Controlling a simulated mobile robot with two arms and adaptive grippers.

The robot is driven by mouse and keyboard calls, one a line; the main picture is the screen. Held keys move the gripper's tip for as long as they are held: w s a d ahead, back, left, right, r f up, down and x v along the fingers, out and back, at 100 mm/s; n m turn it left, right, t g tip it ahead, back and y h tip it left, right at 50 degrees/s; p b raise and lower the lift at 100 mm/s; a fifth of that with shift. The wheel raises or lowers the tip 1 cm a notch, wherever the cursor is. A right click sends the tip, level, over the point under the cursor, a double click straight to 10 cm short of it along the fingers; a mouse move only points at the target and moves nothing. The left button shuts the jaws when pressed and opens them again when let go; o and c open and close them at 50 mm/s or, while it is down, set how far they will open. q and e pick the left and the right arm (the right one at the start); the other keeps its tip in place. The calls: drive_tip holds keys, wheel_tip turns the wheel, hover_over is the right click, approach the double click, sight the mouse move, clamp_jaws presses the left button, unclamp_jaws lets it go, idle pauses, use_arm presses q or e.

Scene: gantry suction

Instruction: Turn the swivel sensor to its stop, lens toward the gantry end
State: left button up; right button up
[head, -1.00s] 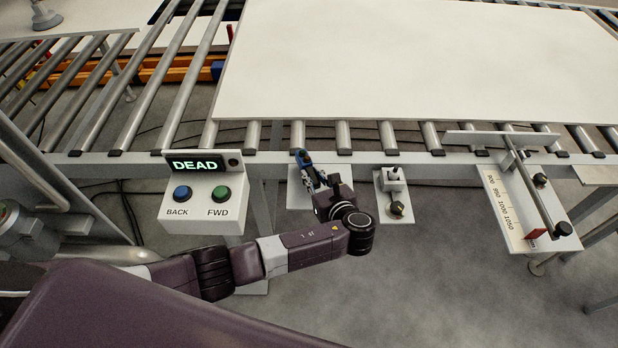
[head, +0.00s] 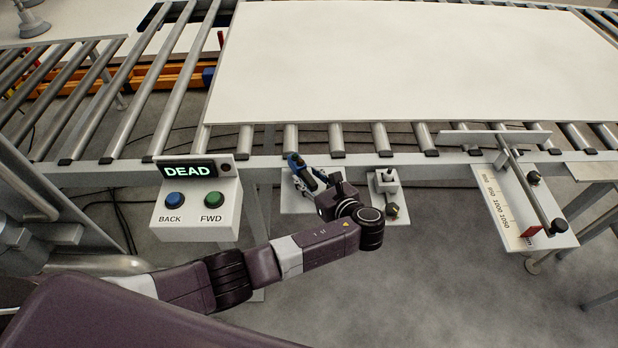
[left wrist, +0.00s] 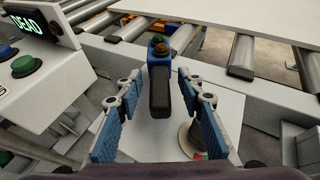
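The swivel sensor (left wrist: 159,88) shows in the left wrist view as a blue body with a black block toward me and an amber-brown round part on top. In the head view its blue part (head: 294,160) stands by the conveyor's front rail, partly hidden by my gripper. My left gripper (left wrist: 158,100) is open, with one blue-padded finger on each side of the black block and visible gaps. In the head view the left gripper (head: 309,179) points up and left at the sensor. Which way the lens faces is not clear. My right gripper is not in view.
A control box (head: 195,212) reading DEAD, with BACK and FWD buttons, stands left of the gripper. A small switch plate (head: 400,216) is close on the right, almost touching my wrist in the picture. A scale stop (head: 520,213) is farther right. A white board (head: 400,65) covers the rollers.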

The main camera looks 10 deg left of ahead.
use_arm(q)
drive_tip(key=v, duration=1.2)
idle(0.3)
